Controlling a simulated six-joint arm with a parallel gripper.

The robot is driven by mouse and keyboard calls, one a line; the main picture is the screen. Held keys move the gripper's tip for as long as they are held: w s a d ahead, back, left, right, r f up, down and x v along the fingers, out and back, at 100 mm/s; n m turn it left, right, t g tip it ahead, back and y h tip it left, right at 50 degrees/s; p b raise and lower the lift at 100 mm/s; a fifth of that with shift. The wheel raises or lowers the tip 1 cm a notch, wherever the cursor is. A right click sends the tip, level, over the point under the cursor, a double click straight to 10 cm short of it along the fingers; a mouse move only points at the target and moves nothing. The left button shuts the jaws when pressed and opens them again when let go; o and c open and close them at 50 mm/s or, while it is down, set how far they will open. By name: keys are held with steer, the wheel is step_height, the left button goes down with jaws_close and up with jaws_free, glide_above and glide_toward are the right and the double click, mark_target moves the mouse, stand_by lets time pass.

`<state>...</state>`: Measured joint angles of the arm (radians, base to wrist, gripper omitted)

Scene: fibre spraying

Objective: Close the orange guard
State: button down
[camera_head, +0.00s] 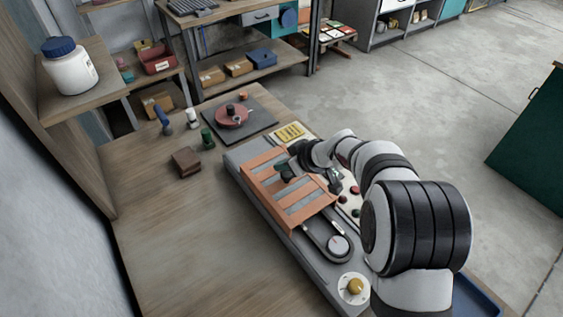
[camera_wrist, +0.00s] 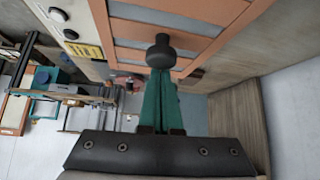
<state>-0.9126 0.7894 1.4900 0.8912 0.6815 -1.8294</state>
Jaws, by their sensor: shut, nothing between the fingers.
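The orange guard (camera_head: 264,160) is a slatted frame over the grey machine bed (camera_head: 236,160) in the head view. It appears to lie roughly level across the bed; I cannot tell if it is fully down. In the wrist view the guard (camera_wrist: 101,25) fills the upper middle, with a dark round knob (camera_wrist: 161,50) in front of it. My gripper (camera_head: 287,172) is over the guard in the head view. In the wrist view its green fingers (camera_wrist: 160,78) are together and empty, their tips at the knob. Whether they touch it is unclear.
A belt loop with a round dial (camera_head: 338,245) lies at the machine's near end, by a yellow knob (camera_head: 354,286). A button panel (camera_head: 353,192) is on the right side. A red disc (camera_head: 233,115), green bottle (camera_head: 208,138) and brown block (camera_head: 186,162) stand on the bench. The bench's left front is clear.

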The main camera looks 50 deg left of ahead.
steer(key=d, duration=1.4)
steer(key=shift+d, duration=0.2)
steer(key=a, duration=0.3)
steer(key=a+r, duration=0.1)
steer(key=shift+s+a, duration=0.15)
steer(key=shift+s, duration=0.25)
steer(key=v, duration=1)
steer(key=s+d+r+m+h, duration=0.1)
steer(key=s+d+r+m, duration=0.1)
steer(key=d+m, duration=0.5)
steer(key=s+d+r+m+h, duration=0.15)
steer(key=d+m, duration=0.25)
steer(key=d, duration=0.6)
steer(key=s+d+f+m+h, duration=0.1)
steer(key=s+d+m+h, duration=0.1)
steer(key=s+d+m, duration=0.3)
steer(key=s+d+f+m+t+h, duration=0.1)
steer(key=s+d+m+h, duration=0.1)
steer(key=s+d+m, duration=0.3)
steer(key=d+m, duration=0.4)
steer(key=shift+d+f, duration=0.25)
steer(key=shift+d, duration=0.1)
